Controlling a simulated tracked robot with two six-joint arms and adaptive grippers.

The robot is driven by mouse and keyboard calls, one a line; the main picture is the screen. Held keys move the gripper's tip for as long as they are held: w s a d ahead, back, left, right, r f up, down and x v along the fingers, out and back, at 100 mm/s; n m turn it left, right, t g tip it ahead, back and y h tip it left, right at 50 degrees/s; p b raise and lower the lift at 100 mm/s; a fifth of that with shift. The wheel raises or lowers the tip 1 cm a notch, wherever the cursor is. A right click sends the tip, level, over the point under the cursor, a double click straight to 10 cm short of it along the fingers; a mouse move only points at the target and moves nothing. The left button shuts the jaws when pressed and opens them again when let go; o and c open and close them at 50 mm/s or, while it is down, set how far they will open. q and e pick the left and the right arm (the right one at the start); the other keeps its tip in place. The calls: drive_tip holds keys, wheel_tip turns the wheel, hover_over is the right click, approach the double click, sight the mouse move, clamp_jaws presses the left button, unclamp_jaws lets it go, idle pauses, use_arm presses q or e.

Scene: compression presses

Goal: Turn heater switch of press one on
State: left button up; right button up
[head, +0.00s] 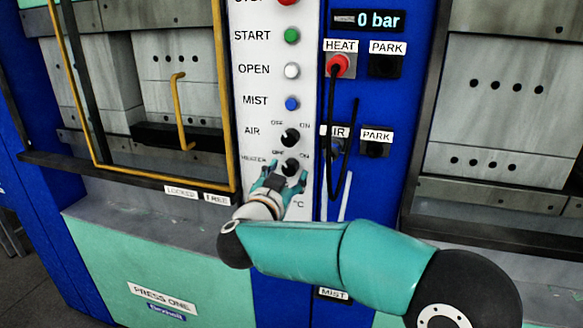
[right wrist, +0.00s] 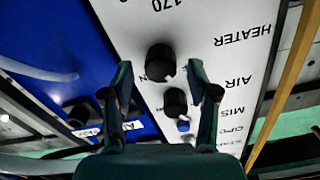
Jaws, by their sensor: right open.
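The heater switch (head: 290,167) of press one is a black round knob on the white control panel (head: 244,98), below the air knob (head: 290,137). OFF and ON marks stand above it; its pointer is too small to read. My right gripper (head: 281,181) is open just below and in front of the heater switch. In the right wrist view the heater switch (right wrist: 160,62) shows between the spread fingertips (right wrist: 160,80); I cannot tell whether they touch it. The air knob (right wrist: 175,103) is beyond it there. My left gripper is not in view.
Above the knobs are the blue mist (head: 292,103), white open (head: 292,70) and green start (head: 292,36) buttons. To the right, a red plug (head: 341,64) sits in the HEAT socket with a black cable hanging down. A yellow-framed press door (head: 233,120) stands at the left.

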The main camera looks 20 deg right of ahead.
drive_tip(key=shift+w+d, duration=0.4)
drive_tip(key=shift+w, duration=0.15)
